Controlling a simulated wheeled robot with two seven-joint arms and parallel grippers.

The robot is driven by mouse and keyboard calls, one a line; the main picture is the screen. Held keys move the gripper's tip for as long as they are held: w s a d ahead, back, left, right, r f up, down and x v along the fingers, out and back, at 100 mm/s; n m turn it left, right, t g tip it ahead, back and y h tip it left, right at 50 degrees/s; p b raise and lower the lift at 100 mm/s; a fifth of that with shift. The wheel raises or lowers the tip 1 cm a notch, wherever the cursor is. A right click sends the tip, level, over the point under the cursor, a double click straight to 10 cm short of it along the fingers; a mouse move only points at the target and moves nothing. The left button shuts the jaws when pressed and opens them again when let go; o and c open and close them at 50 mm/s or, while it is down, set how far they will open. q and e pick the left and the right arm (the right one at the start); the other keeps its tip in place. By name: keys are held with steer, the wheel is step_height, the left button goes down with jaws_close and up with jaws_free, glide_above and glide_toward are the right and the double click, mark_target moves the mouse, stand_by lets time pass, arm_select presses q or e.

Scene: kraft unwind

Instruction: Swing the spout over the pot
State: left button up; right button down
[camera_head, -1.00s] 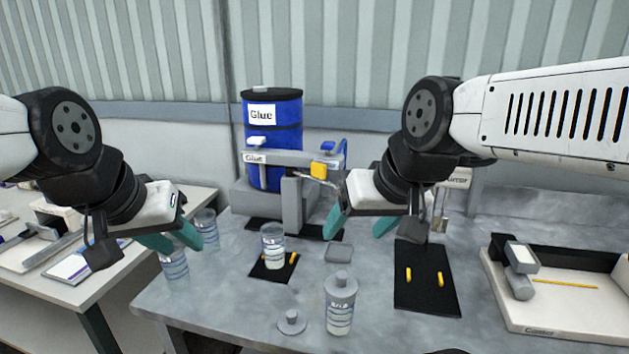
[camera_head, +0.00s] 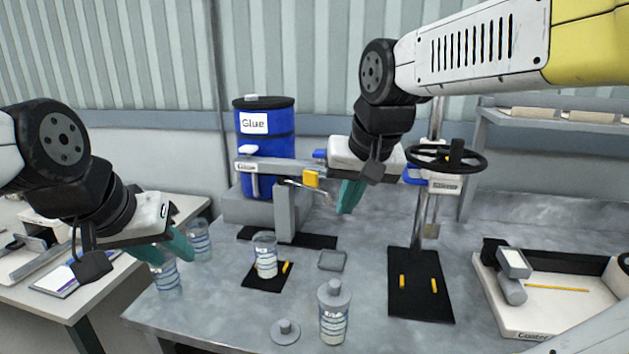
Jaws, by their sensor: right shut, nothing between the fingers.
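The spout (camera_head: 324,190) is a thin metal pipe beside a yellow block (camera_head: 312,178), at the right end of the grey arm on the glue stand. It points right, away from the pot. The pot (camera_head: 265,256) looks like a clear striped jar, standing upright on a small black mat (camera_head: 254,281) to the lower left of the spout. My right gripper (camera_head: 346,212) is shut and empty, its green fingers just right of the spout; I cannot tell if they touch it. My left gripper (camera_head: 170,260) appears open and empty, in front of clear jars at the table's left edge.
A blue glue drum (camera_head: 266,150) stands behind. A capped bottle (camera_head: 333,312) and a loose lid (camera_head: 285,331) are in front. A black mat (camera_head: 420,304) with yellow pegs, a handwheel (camera_head: 446,160) and a white tray (camera_head: 530,325) are at right.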

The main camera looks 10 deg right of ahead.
mark_target(307, 185)
steer(key=w+r+m+g+h, duration=0.2)
steer(key=w+m, duration=0.5)
steer(key=w, duration=1.4)
steer(key=shift+w+r+m+h, duration=0.15)
steer(key=shift+r+m+h, duration=0.25)
steer(key=shift+r+h, duration=0.45)
steer(key=shift+f, duration=0.25)
steer(key=x, duration=1)
steer(key=shift+s, duration=0.25)
